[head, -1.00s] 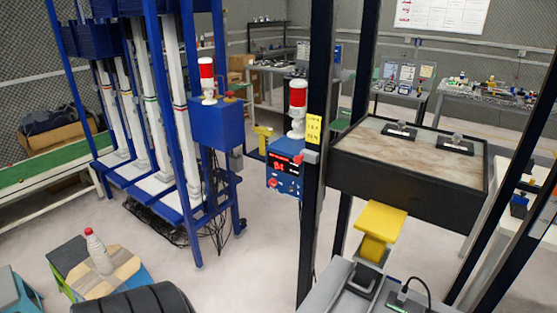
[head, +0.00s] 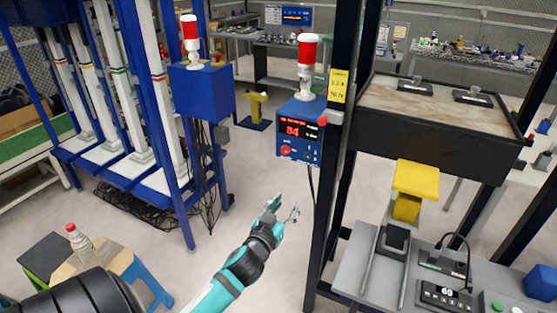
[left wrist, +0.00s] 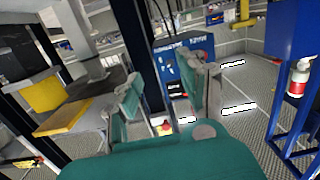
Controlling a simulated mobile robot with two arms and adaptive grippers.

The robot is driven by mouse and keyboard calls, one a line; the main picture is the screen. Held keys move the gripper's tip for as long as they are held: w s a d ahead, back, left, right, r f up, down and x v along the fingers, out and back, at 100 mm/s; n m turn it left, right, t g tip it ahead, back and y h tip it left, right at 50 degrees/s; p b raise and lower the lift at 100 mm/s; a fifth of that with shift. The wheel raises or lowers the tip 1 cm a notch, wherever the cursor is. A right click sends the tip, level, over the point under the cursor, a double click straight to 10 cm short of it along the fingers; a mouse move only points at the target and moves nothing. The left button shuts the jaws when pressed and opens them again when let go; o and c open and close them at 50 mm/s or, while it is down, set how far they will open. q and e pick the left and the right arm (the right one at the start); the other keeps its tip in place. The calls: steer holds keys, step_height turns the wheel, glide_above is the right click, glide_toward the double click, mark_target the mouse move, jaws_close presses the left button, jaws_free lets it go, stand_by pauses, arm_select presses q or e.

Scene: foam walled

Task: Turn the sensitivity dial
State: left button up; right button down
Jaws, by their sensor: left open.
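The blue control box (head: 300,132) with a red lit display hangs on the dark post in the head view. A round red knob (head: 286,151) is at the lower left of its face, with smaller controls beside it; the labels are too small to read. My left gripper (head: 282,209) is open and empty, in the air below and slightly left of the box, not touching it. In the left wrist view, which looks upside down, the open fingers (left wrist: 168,90) are in front, with the box (left wrist: 183,52) beyond them. My right gripper is not in view.
The dark post (head: 338,190) stands right beside the box. A blue cabinet (head: 202,95) with a red and white lamp stands to the left. A yellow block (head: 417,180) and grey bench (head: 365,260) are at right. The floor around my left gripper is clear.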

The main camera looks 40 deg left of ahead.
arm_select(q)
step_height(320, 180, up, 4)
steer(key=a+t, duration=0.1)
steer(key=p, duration=0.2)
glide_toward(307, 157)
steer(key=shift+y, duration=0.3)
steer(key=x, duration=0.7)
steer(key=shift+w+d, duration=0.1)
steer(key=shift+w, duration=0.6)
jaws_close()
